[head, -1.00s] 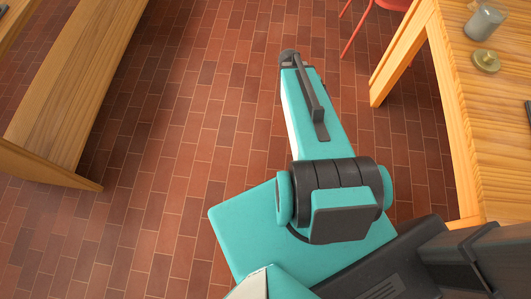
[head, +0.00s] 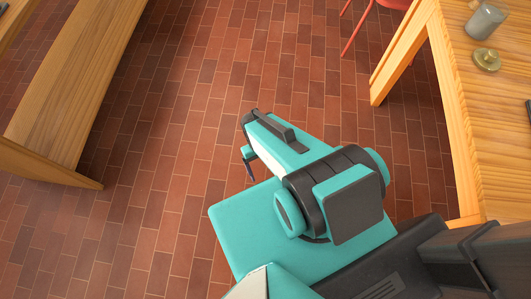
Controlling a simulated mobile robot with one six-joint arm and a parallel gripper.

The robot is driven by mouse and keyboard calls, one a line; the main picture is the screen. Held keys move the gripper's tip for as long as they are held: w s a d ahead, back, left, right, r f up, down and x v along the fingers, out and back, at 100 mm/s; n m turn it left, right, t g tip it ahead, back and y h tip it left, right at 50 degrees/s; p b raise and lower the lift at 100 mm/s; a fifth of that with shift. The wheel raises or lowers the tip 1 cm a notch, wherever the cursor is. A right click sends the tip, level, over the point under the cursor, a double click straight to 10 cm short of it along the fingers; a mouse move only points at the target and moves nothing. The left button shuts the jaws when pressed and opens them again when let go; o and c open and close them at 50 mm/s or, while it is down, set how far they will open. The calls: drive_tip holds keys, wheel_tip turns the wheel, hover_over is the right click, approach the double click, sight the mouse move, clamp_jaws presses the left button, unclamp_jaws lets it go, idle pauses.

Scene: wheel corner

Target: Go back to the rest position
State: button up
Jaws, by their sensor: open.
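My arm is teal and dark grey and folds over my own base in the middle of the head view. My gripper (head: 248,168) shows only as small dark parts below the far end of the forearm, over the tiled floor. It is open, and nothing shows between its jaws. Most of it is hidden behind the forearm.
A wooden table (head: 470,120) stands at the right, with a grey cup (head: 485,21) and a brass-coloured round object (head: 487,60) on it. A wooden bench (head: 75,85) stands at the left. A red chair (head: 362,20) is at the top. The brick-tiled floor (head: 200,110) between them is clear.

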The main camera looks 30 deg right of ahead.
drive_tip(key=shift+r, duration=0.1)
wheel_tip(320, 180, up, 7)
drive_tip(key=p, duration=0.6)
drive_tip(key=shift+s+a+p, duration=0.15)
drive_tip(key=shift+s+p, duration=0.15)
drive_tip(key=shift+c, duration=0.2)
